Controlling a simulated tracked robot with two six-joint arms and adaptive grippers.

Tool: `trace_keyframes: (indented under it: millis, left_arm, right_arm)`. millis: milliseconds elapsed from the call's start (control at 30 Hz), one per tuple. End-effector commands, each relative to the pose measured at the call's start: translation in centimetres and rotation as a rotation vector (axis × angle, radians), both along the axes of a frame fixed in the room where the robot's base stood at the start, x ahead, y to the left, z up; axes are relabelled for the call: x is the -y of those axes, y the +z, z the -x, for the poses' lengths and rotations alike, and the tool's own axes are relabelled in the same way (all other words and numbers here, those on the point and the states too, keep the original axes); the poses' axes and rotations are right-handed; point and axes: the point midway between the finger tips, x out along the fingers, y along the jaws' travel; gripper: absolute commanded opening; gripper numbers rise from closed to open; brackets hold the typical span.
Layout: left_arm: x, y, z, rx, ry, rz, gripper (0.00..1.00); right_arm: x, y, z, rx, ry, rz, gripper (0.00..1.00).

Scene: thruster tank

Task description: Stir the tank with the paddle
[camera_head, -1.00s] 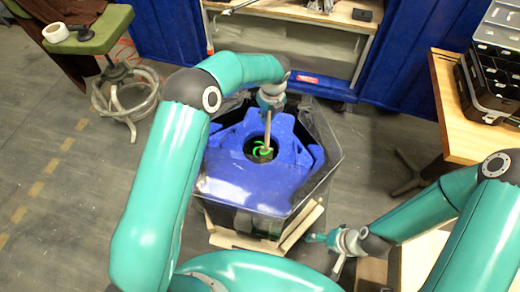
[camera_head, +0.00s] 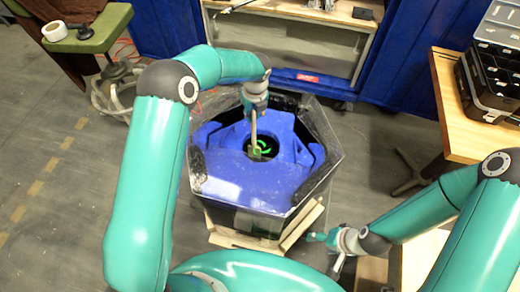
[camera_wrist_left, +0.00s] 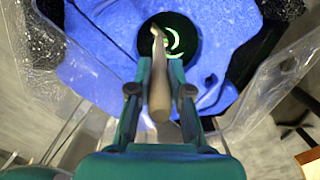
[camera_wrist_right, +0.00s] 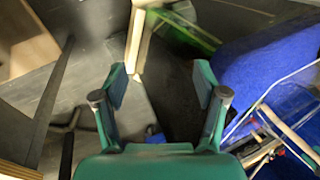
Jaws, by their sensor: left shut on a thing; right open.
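The tank (camera_head: 208,190) is hexagonal and clear-walled, with a blue insert (camera_head: 232,172) that has a dark round opening with bright green curves inside. My left gripper (camera_head: 254,106) is above the tank, shut on the paddle (camera_head: 254,130), a wooden-coloured stick pointing down into the opening. The left wrist view also shows the paddle (camera_wrist_left: 160,92) between the fingers, its far end over or in the opening; its depth there I cannot tell. My right gripper (camera_head: 326,239) is open and empty, low beside the tank's right front; its spread fingers show in the right wrist view (camera_wrist_right: 160,95).
A wooden frame (camera_head: 235,240) supports the tank. A wooden table (camera_head: 462,135) with a black case (camera_head: 490,95) is at the right. A green stool (camera_head: 95,38) with a tape roll stands back left. Blue panels and a bench (camera_head: 300,14) are behind.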

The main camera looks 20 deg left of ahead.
Motion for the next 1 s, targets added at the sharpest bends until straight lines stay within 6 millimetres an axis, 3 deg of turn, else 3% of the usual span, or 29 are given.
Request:
trace_keyframes:
  millis: [400, 767, 1000]
  left_arm:
    - [1.5, 0.0, 2.2, 0.001, -0.001, 0.000, 0.00]
    - [4.0, 0.1, 2.0, 0.002, -0.001, 0.001, 0.00]
    - [5.0, 0.2, 0.4, 0.002, -0.001, 0.001, 0.00]
  right_arm:
    - [0.0, -1.0, 0.0, 0.000, 0.000, 0.000, 0.72]
    - [0.0, -0.9, 0.0, 0.000, 0.000, 0.000, 0.72]
    - [0.0, 0.1, 0.0, 0.000, 0.000, 0.000, 0.72]
